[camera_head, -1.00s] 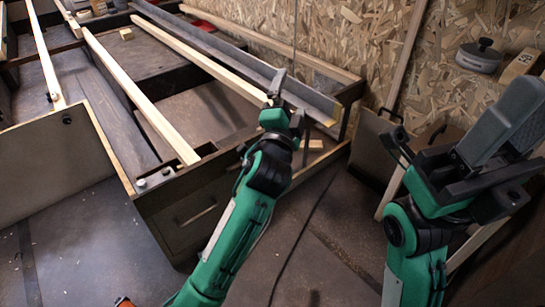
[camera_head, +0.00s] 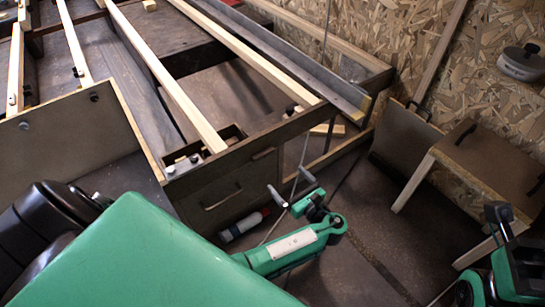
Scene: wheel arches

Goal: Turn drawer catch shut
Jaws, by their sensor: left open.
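A dark drawer front (camera_head: 215,190) with a bar handle sits low in the end of the bed frame, left of centre. A small dark bar (camera_head: 263,154) lies roughly level on the rail at its upper right. It may be the catch, but it is too small to be sure. My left gripper (camera_head: 293,185) is open and empty, in front of and to the right of the drawer. Its two grey fingers are apart and appear clear of the frame. My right gripper (camera_head: 518,203) is at the lower right edge, partly cut off, far from the drawer.
A red and grey cylinder (camera_head: 243,226) lies on the floor below the drawer. Long pale slats (camera_head: 175,85) run over the frame.

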